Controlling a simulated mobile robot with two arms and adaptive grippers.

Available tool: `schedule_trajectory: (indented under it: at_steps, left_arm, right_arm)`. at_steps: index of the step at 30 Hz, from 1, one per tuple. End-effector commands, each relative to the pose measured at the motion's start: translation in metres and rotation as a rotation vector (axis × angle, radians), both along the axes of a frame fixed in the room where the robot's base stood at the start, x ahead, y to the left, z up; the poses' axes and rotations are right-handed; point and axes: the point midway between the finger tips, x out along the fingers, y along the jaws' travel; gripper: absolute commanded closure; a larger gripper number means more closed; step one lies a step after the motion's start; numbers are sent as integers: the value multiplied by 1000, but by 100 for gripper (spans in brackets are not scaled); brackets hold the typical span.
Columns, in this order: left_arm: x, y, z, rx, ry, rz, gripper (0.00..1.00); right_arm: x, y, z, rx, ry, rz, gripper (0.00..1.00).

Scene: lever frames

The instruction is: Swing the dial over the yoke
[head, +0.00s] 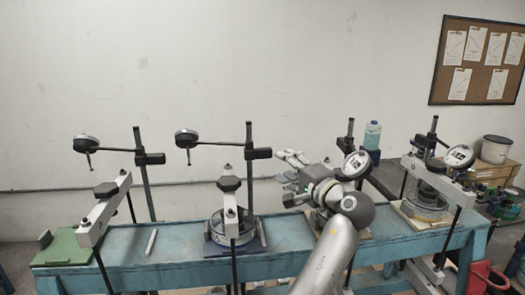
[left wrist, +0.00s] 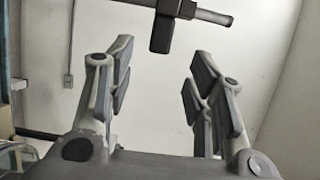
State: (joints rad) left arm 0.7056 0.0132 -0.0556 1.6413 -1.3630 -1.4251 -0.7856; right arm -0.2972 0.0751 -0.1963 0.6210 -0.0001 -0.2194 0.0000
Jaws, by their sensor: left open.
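Several dials on post arms stand along a blue bench. The far-left dial (head: 86,144) hangs left of its grey yoke (head: 105,208). The second dial (head: 187,138) hangs above and left of its upright yoke (head: 229,205), on an arm clamped to a black post (head: 249,180). A third dial (head: 357,163) is behind my left arm, which hides most of its stand. The right dial (head: 459,156) is close to its yoke (head: 427,170). My left gripper (head: 286,168) is open and empty, right of the second post. In the left wrist view, a dark clamp and rod (left wrist: 168,22) are beyond the fingers.
The blue bench (head: 180,271) carries a green mat (head: 62,250) and a white rod (head: 151,241). A bottle (head: 372,135) is behind the third stand.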

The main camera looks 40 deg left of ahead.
Motion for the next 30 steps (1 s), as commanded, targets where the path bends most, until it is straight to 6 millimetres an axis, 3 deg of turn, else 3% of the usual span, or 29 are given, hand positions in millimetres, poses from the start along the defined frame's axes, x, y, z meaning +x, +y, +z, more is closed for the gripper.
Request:
schedule_trajectory:
  at_steps: [8, 15, 21, 27, 30]
  left_arm:
    - [13, 52, 5, 1, 4, 5, 52]
    - [23, 84, 2, 0, 3, 3, 52]
    - [26, 92, 0, 0, 0, 1, 52]
    - [26, 92, 0, -1, 0, 1, 52]
    - [26, 92, 0, -1, 0, 2, 63]
  right_arm:
    - [-9, -16, 31, -20, 14, 3, 100]
    - [-7, -9, 46, -11, 11, 5, 100]
    - [-4, 6, 48, 7, 5, 5, 100]
    - [-3, 5, 47, 6, 3, 7, 100]
    - [-3, 3, 47, 3, 4, 6, 100]
